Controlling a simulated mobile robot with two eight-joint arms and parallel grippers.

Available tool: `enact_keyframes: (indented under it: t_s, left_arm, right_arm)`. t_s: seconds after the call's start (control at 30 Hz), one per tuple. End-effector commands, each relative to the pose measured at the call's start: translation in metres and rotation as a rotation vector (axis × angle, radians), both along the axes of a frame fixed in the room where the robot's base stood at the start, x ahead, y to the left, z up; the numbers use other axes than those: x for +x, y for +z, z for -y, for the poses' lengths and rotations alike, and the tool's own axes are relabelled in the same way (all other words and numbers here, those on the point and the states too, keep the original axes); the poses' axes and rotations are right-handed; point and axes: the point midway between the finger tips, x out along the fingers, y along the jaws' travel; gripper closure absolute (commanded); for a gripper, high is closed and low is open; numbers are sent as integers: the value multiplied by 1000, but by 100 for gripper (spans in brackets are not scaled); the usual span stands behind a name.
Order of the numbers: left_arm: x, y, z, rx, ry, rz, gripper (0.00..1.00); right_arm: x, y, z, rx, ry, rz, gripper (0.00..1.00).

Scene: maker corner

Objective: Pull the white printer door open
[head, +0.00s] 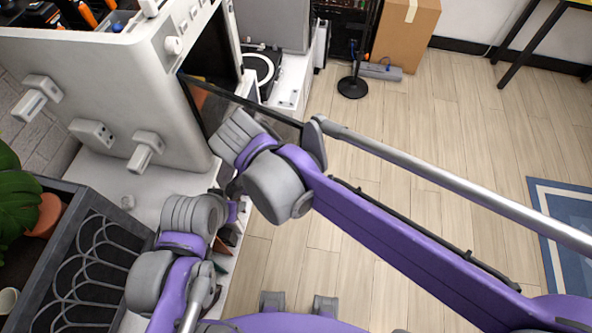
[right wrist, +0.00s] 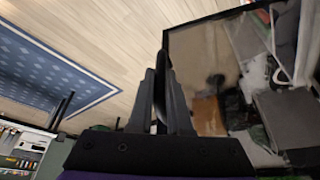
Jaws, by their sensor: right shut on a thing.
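The white printer (head: 125,75) stands at the upper left in the head view, its dark front opening showing on its right side. Its dark glass door (head: 202,100) stands open, swung out from the printer's near edge. The door's framed panel fills the right of the right wrist view (right wrist: 205,50). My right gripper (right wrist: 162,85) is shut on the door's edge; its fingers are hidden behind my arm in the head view. My left arm is low at the left in the head view, below the printer. Its gripper (head: 228,190) is mostly hidden, and its finger opening does not show.
A dark rack (head: 85,255) and a plant (head: 15,190) are at the lower left. Behind the door are a turntable (head: 262,70), a black stand (head: 352,85) and a cardboard box (head: 405,40). The wooden floor to the right is clear up to a blue rug (head: 570,240).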

Motion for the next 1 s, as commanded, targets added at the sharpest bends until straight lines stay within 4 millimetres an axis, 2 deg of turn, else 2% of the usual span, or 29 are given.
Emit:
enact_keyframes:
  t_s: [0.3,0.33,0.4,0.77,1.0]
  left_arm:
    - [0,0,0,0,0,0,50]
    - [0,0,0,0,0,0,50]
    - [0,0,0,0,0,0,50]
    - [0,1,0,0,0,0,50]
    - [1,4,0,0,0,3,50]
  right_arm:
    - [0,0,0,0,2,-1,100]
    - [0,0,0,0,2,-1,79]
    - [0,0,0,0,2,-1,72]
    - [-1,6,-2,1,2,-1,72]
    - [-12,46,-15,1,5,-1,72]
